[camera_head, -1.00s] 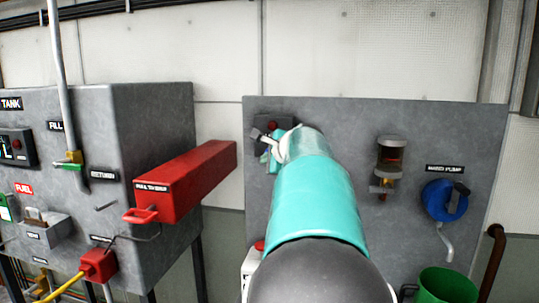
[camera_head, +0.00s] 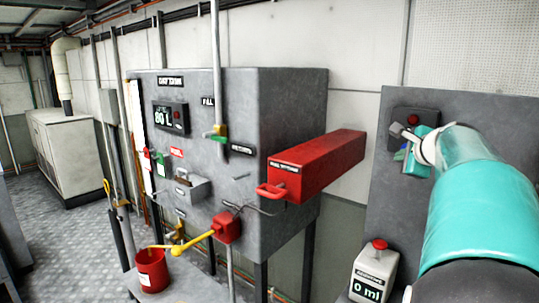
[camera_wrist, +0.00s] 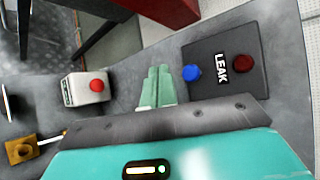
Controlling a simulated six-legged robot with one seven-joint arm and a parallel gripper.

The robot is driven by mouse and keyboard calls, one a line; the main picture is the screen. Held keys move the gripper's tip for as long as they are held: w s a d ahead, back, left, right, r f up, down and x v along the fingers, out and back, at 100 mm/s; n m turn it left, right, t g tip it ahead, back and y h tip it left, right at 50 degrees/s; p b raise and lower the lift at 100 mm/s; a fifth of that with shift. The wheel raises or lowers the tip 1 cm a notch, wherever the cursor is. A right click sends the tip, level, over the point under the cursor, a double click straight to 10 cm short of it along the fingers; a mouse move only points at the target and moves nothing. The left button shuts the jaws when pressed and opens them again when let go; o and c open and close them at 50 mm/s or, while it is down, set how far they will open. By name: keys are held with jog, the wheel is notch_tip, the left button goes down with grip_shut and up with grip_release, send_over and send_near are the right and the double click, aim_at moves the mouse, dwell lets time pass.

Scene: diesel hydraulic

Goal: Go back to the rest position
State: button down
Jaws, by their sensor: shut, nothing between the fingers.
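My gripper (camera_wrist: 154,86) shows in the wrist view with its two pale green fingers together, shut and empty. In front of it is a grey panel (camera_wrist: 125,80) with a dark box labelled LEAK (camera_wrist: 237,85), which has a red button (camera_wrist: 243,62) and a blue round part (camera_wrist: 191,73). In the head view my teal arm reaches in from the right edge. Its end is by the grey panel (camera_head: 385,215) at the dark box (camera_head: 414,118), and it hides part of that box. The fingers are mostly hidden there.
A grey tank cabinet (camera_head: 250,100) with a display (camera_head: 170,117) stands left of my arm. A long red box (camera_head: 318,165) with a handle juts from it. A red bucket (camera_head: 152,270) is lower left. Open floor (camera_head: 75,230) lies left.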

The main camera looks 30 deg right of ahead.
jog(key=w+a+f+n+g+y, duration=0.1)
jog(key=a+f+n+y, duration=0.2)
jog(key=a, duration=0.6)
jog(key=w+a+f+n, duration=0.1)
jog(key=a+f+n, duration=0.1)
jog(key=a+n, duration=0.5)
jog(key=w+a+f+n+g+y, duration=0.1)
jog(key=a+f+n+y, duration=0.15)
jog(key=a, duration=0.85)
jog(key=s+a+f+n+g, duration=0.2)
jog(key=s+a+f+n, duration=0.5)
jog(key=a, duration=0.3)
jog(key=s+a+f+n+g, duration=0.2)
jog(key=s+a+f+n, duration=0.5)
jog(key=a, duration=0.3)
jog(key=shift+s+f, duration=0.65)
jog(key=shift+f, duration=0.05)
jog(key=shift+a+n+y, duration=0.1)
jog(key=shift+n+y, duration=0.15)
